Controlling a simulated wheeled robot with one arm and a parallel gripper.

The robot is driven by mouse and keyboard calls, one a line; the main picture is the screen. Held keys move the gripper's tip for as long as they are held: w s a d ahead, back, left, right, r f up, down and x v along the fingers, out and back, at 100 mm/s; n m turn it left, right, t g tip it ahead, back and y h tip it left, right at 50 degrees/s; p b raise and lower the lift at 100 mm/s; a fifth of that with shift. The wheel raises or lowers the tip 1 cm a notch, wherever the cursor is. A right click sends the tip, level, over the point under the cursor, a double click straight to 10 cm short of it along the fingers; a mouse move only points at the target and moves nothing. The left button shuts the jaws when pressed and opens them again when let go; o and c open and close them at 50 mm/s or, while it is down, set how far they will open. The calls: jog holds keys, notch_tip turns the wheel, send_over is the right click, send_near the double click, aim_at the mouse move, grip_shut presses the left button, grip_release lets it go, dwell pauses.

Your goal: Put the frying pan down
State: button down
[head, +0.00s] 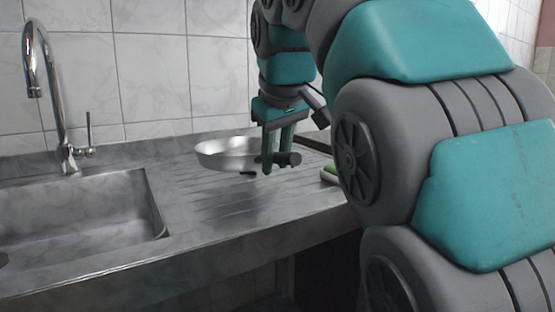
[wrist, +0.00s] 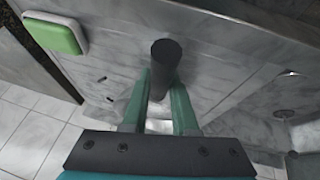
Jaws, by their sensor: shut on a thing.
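The frying pan (head: 225,152) is a shallow silver metal pan with a dark handle, over the ribbed drainboard right of the sink. It looks level and seems a little above the surface, with a soft shadow below. My gripper (head: 277,163) points down and is shut on the pan's handle (head: 291,159). In the wrist view the dark handle (wrist: 166,58) sits between the two green fingers of my gripper (wrist: 162,88). The pan's bowl is mostly hidden there behind the gripper.
The grey stone counter (head: 190,232) has a sink basin (head: 155,205) at left with a chrome faucet (head: 62,120). A green and white block (wrist: 52,33) lies on the counter to the right of the pan, partly behind my arm. The ribbed drainboard (head: 205,205) in front of the pan is clear.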

jog(key=w+d, duration=0.1)
jog(key=w, duration=0.3)
jog(key=w+d+p, duration=0.1)
jog(key=w, duration=0.4)
jog(key=w+d+f+p, duration=0.1)
jog(key=w, duration=0.3)
jog(key=shift+w+d, duration=0.1)
jog(key=shift+w, duration=0.25)
notch_tip(320, 180, down, 3)
jog(key=shift+r+b, duration=0.2)
jog(key=shift+b, duration=0.55)
jog(key=shift+f, duration=0.6)
jog(key=c, duration=0.7)
grip_release()
